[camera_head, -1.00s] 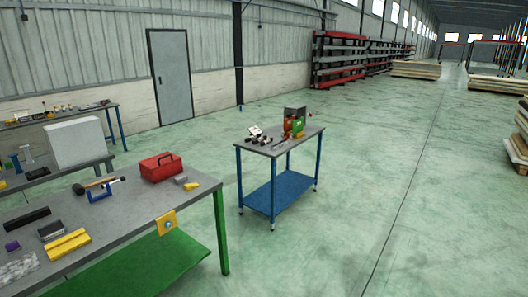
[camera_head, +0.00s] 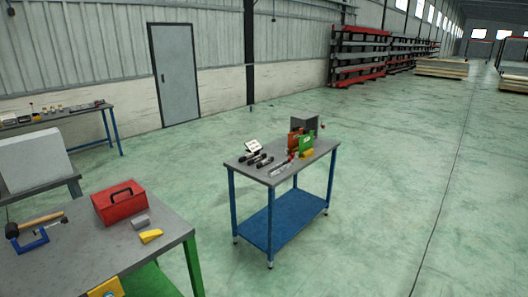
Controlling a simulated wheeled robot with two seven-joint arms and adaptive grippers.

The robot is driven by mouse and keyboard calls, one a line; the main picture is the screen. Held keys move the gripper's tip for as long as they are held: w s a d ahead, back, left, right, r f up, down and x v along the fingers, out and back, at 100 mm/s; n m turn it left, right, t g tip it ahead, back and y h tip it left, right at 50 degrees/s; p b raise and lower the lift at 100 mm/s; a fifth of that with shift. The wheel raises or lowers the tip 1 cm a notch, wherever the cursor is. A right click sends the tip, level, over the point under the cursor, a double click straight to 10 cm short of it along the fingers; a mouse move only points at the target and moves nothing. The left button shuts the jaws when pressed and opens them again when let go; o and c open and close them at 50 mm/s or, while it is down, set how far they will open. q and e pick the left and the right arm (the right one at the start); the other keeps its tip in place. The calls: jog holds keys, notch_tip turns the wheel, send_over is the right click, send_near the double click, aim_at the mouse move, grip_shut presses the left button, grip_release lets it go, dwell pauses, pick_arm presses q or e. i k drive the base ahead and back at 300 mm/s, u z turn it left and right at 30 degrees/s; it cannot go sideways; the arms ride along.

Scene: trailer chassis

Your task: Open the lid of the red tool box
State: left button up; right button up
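The red tool box (camera_head: 119,202) stands on the grey-topped workbench with green legs, at the lower left. Its lid looks shut, and a dark handle shows on it. Neither of my grippers is in the picture, and nothing touches the box.
On the same bench (camera_head: 168,235) lie a grey block (camera_head: 140,222), a yellow piece (camera_head: 151,236), a hammer (camera_head: 36,224) and a blue clamp (camera_head: 30,241). A blue-legged table (camera_head: 316,155) with tools stands in the middle. Open green floor (camera_head: 380,210) lies to the right.

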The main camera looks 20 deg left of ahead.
aim_at(109, 197)
jog(key=u, duration=0.25)
jog(key=i, duration=1.5)
jog(key=u, duration=1.3)
jog(key=i, duration=0.95)
jog(key=u, duration=1.05)
